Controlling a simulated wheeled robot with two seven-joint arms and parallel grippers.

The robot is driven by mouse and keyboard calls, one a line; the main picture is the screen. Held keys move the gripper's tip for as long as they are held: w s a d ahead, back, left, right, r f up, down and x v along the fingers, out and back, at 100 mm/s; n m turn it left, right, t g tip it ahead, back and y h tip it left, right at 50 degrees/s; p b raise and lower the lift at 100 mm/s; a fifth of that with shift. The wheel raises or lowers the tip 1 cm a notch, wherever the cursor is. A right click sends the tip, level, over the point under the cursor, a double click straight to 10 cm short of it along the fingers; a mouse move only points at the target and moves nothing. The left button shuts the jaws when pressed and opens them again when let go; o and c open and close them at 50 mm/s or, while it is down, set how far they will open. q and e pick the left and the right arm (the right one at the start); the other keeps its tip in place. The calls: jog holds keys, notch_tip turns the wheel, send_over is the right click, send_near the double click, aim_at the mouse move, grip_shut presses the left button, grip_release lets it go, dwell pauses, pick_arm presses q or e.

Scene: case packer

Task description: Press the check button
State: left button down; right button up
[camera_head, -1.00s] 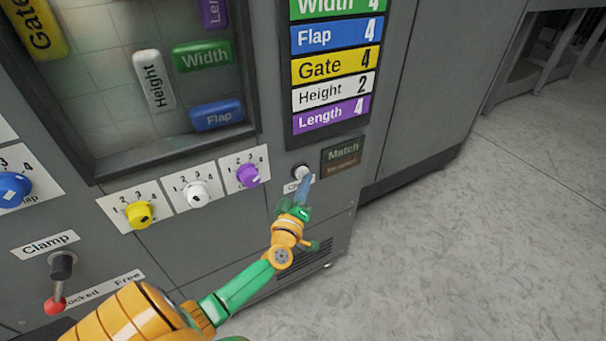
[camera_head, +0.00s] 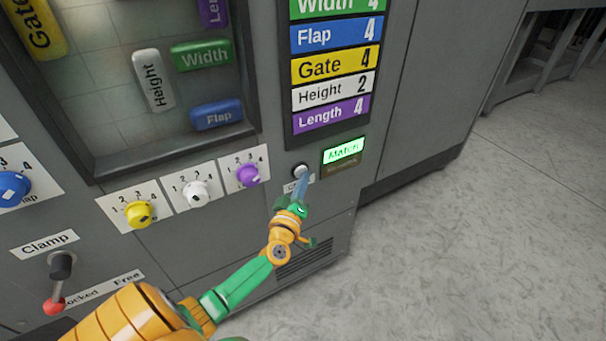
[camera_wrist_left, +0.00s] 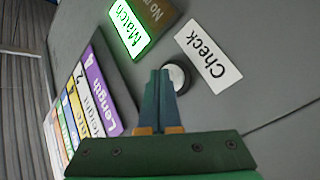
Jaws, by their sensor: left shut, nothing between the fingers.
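The check button (camera_head: 300,171) is a round white knob in a dark ring on the grey panel, above its partly covered label. In the left wrist view the button (camera_wrist_left: 177,77) sits beside the white "Check" label (camera_wrist_left: 208,57). My left gripper (camera_head: 303,180) is shut and empty, with its blue-grey fingertips at the button. In the left wrist view the fingertips (camera_wrist_left: 160,76) overlap the button's edge; whether they touch it is hard to tell. The "Match" lamp (camera_head: 344,151) is lit bright green, also in the left wrist view (camera_wrist_left: 128,28). My right gripper is not in view.
The purple knob (camera_head: 248,175), white knob (camera_head: 197,190) and yellow knob (camera_head: 139,213) stand out left of the button. A clamp lever (camera_head: 59,283) with a red ball is at lower left. A settings display (camera_head: 334,76) is above. Open floor (camera_head: 470,250) lies right.

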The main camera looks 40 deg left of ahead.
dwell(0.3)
pick_arm(q)
jog(key=shift+s+d+p, duration=0.4)
jog(key=shift+d+p, duration=0.05)
jog(key=shift+d, duration=0.35)
jog(key=d, duration=0.1)
jog(key=s+d+p, duration=0.1)
jog(key=d, duration=0.1)
jog(key=s+d, duration=0.1)
jog(key=shift+d+p, duration=0.35)
